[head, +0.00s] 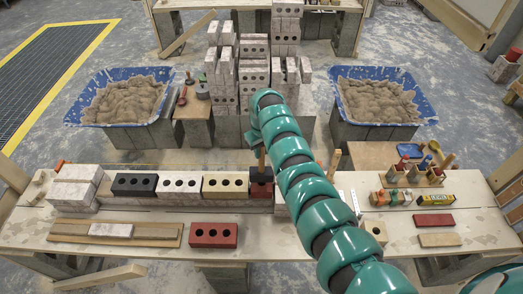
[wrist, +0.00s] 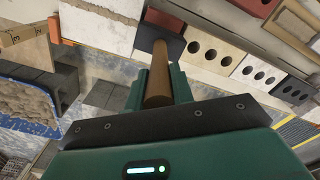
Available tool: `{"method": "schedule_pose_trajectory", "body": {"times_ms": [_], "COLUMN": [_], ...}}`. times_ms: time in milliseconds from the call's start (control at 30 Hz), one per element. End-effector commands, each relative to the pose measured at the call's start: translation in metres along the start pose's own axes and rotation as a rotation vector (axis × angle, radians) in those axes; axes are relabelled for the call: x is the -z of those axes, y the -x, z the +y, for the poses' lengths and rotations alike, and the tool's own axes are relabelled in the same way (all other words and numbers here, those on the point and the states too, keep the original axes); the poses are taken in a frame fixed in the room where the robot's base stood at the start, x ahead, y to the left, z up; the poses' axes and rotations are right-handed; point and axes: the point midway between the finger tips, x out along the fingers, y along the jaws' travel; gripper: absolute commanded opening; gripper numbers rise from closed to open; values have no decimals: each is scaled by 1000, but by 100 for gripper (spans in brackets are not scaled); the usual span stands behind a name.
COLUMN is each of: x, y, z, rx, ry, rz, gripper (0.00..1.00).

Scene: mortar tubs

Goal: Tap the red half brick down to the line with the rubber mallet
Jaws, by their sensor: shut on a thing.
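The red half brick (head: 262,191) stands in the row on the bench, right of a cream holed brick; my arm partly hides its right side. It also shows at the top of the wrist view (wrist: 165,19). My gripper (wrist: 158,88) is shut on the wooden handle of the rubber mallet (wrist: 157,70). The mallet's dark head (wrist: 158,40) is at the far end of the handle, over the half brick in the picture; I cannot tell whether they touch. In the head view my arm mostly hides the gripper. I cannot make out the line clearly.
Black (head: 134,184), white (head: 180,187) and cream (head: 226,185) holed bricks form the row. A loose red brick (head: 213,235) lies in front. Blue mortar tubs (head: 124,75) (head: 383,77) stand behind, with brick stacks (head: 253,71) between.

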Motion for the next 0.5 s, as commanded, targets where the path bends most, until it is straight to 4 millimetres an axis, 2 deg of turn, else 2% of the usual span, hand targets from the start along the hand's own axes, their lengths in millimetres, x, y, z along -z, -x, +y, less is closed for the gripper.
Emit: {"method": "schedule_pose_trajectory", "body": {"times_ms": [233, 367, 500], "x": [0, 0, 1], "y": [-42, -31, -10], "z": [0, 0, 1], "rx": [0, 0, -1], "ry": [-1, 0, 0], "rz": [-1, 1, 3], "gripper": [0, 0, 0]}}
